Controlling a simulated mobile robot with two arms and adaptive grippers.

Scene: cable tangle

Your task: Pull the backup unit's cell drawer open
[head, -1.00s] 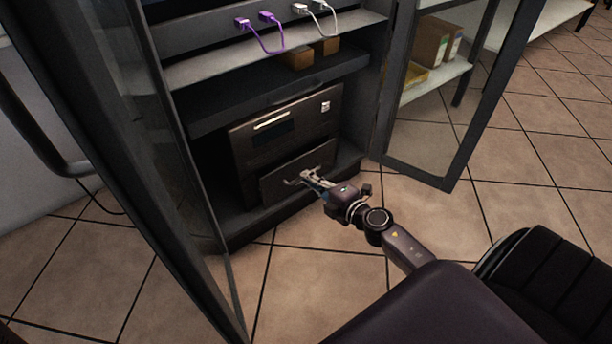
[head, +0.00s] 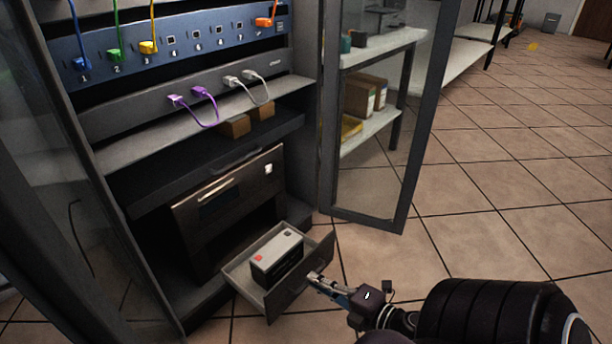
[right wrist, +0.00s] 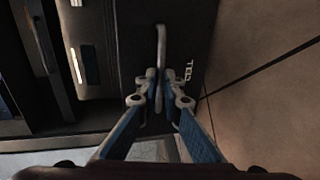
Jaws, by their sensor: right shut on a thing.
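The backup unit (head: 238,205) is a dark box low in the rack. Its cell drawer (head: 243,285) stands pulled out at the bottom, with a cell block (head: 278,258), grey on top with a red and a dark terminal, lying inside. My right gripper (head: 316,279) is at the drawer's front panel. In the right wrist view the gripper (right wrist: 157,80) is shut on the pale bar handle (right wrist: 161,45) of the drawer front. My left gripper is not in view.
An open glass door (head: 375,150) stands to the right of the rack. Above the unit are a dark shelf, small brown boxes (head: 235,126) and panels with coloured cables (head: 148,47). Tiled floor (head: 480,230) to the right is clear.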

